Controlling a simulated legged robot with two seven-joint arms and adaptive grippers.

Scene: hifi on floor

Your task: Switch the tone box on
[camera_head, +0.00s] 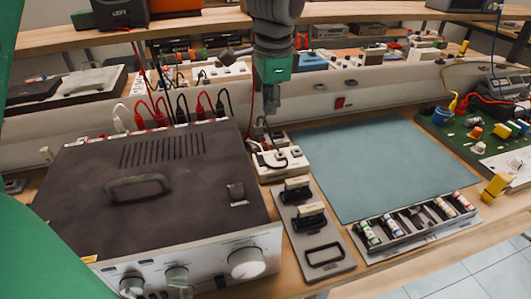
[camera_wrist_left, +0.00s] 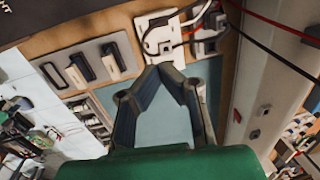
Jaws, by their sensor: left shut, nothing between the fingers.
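A large box with a dark top and a silver front with knobs (camera_head: 160,170) stands at the left of the bench. A small white unit with plugs and cables (camera_head: 282,165) lies to its right; it also shows in the wrist view (camera_wrist_left: 153,24). I cannot tell which of these is the tone box, and no label or switch state is readable. My left gripper (camera_head: 271,108) hangs down in the head view, behind and above the white unit. It is shut and empty, and its fingers (camera_wrist_left: 165,72) show in the wrist view. My right gripper is not in view.
A grey plate with two upright blocks (camera_head: 316,229) lies in front of the white unit. A blue-green mat (camera_head: 380,160) is bare. A rack of small bottles (camera_head: 415,224) stands at its front edge. Red and black leads (camera_head: 180,110) rise behind the large box. A green circuit board (camera_head: 480,130) is at right.

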